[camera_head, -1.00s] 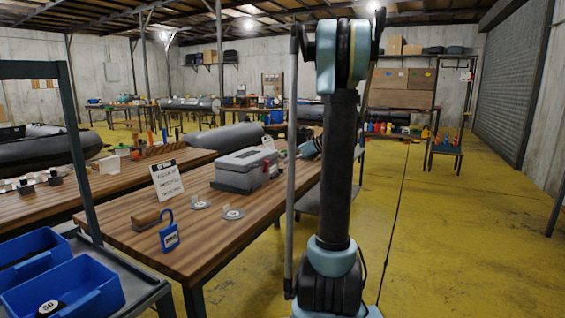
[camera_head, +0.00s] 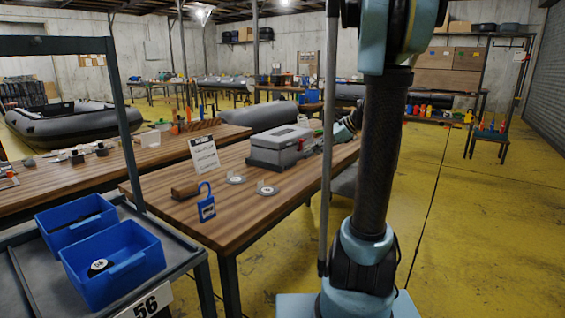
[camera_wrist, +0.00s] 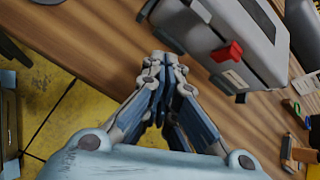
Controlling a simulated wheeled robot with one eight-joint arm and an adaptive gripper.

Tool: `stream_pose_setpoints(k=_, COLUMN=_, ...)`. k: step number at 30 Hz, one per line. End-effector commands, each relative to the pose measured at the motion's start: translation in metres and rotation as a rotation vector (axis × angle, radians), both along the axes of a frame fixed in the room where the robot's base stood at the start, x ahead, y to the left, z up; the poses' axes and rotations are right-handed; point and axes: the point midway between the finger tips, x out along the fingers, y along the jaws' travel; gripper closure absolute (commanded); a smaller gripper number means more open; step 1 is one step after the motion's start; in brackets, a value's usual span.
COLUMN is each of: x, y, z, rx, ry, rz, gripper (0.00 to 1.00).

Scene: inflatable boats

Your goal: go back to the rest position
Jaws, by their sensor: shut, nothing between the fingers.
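My gripper (camera_wrist: 163,62) shows in the wrist view with its fingers drawn together and nothing between them. It is over the edge of the wooden workbench (camera_wrist: 90,45), beside a grey case with a red latch (camera_wrist: 232,52), and appears apart from it. In the head view my arm stands upright right of the middle and hides part of the view. The grey toolbox (camera_head: 281,147) sits on the workbench (camera_head: 245,205) to the left of my arm. The gripper's fingers are not clear in that view.
A blue padlock (camera_head: 206,207), round discs (camera_head: 267,189) and a white sign (camera_head: 204,154) are on the workbench. Blue bins (camera_head: 130,272) stand on a metal cart at the front left. A grey inflatable boat (camera_head: 75,122) lies behind. The yellow floor (camera_head: 470,230) at right is clear.

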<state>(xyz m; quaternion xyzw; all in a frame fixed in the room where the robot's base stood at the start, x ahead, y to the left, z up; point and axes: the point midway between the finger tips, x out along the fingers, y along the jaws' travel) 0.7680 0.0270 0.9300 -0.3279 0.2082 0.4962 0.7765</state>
Motion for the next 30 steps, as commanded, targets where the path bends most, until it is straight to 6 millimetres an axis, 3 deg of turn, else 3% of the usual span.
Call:
stream_pose_setpoints(k=6, x=-0.07, y=0.019, z=-0.02, rx=-0.235, ry=-0.101, rz=0.225, gripper=1.0)
stream_pose_setpoints(k=13, x=-0.141, y=0.026, z=-0.047, rx=-0.468, ry=-0.198, rz=0.488, gripper=1.0)
stream_pose_setpoints(k=20, x=-0.208, y=0.022, z=-0.078, rx=-0.682, ry=-0.283, rz=0.775, gripper=1.0)
stream_pose_setpoints(k=30, x=-0.294, y=-0.003, z=-0.132, rx=-0.956, ry=-0.38, rz=1.235, gripper=1.0)
